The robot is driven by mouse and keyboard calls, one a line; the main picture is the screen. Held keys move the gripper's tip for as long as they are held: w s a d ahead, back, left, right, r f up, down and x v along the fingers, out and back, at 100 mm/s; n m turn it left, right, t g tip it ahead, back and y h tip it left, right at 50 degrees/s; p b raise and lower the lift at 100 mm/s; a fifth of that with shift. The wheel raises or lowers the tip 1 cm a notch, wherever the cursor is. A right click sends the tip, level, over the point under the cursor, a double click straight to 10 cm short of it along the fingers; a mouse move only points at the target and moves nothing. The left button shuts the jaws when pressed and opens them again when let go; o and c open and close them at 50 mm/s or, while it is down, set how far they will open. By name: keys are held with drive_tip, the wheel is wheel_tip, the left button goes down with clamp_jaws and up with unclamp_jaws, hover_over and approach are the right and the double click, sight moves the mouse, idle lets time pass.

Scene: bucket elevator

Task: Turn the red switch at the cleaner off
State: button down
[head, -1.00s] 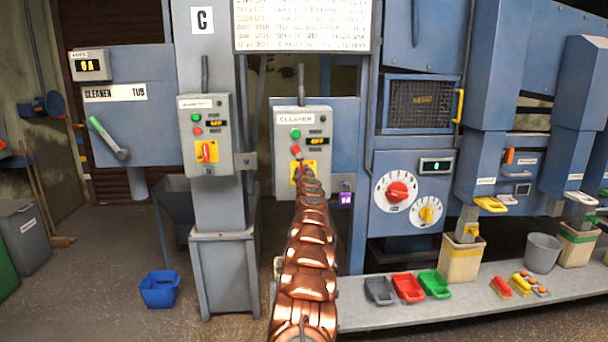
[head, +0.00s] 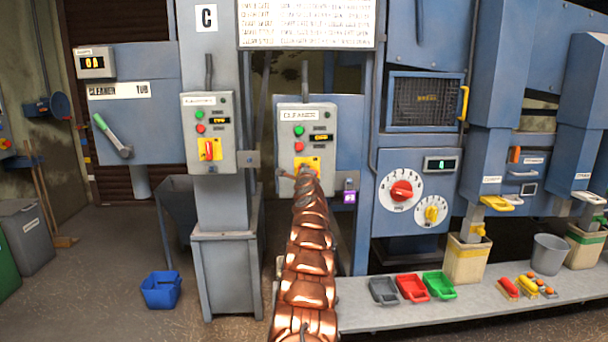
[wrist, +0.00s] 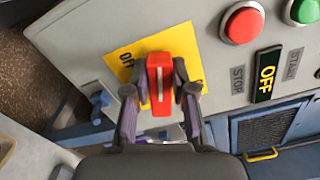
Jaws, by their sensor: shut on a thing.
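The cleaner control box (head: 289,117) stands behind the end of my arm, labelled "CLEANER". Its red rotary switch (wrist: 160,82) sits on a yellow plate (wrist: 190,48) with an "OFF" mark at the plate's upper left in the wrist view. My gripper (wrist: 160,98) has one finger on each side of the red handle and is shut on it. The handle's white line runs up and down in the wrist view. A small display (wrist: 265,73) beside the buttons reads "OFF". In the head view the arm hides most of the switch.
A second box (head: 209,115) with its own red switch is on the column to the left. Red (wrist: 241,22) and green (wrist: 305,8) buttons are close to my gripper. A shelf with coloured scoops (head: 411,288) runs to the right. A blue bin (head: 161,290) is on the floor.

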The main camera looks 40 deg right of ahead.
drive_tip(key=shift+f+n+b, duration=0.15)
drive_tip(key=shift+n+b, duration=0.15)
drive_tip(key=shift+n, duration=0.65)
drive_tip(key=shift+f+n+b, duration=0.1)
drive_tip(key=shift+n+b, duration=0.2)
drive_tip(key=shift+n, duration=0.65)
drive_tip(key=c, duration=1)
unclamp_jaws()
drive_tip(key=shift+o, duration=0.2)
drive_tip(key=shift+a, duration=0.2)
drive_tip(key=v, duration=0.7)
drive_tip(key=shift+s, duration=0.2)
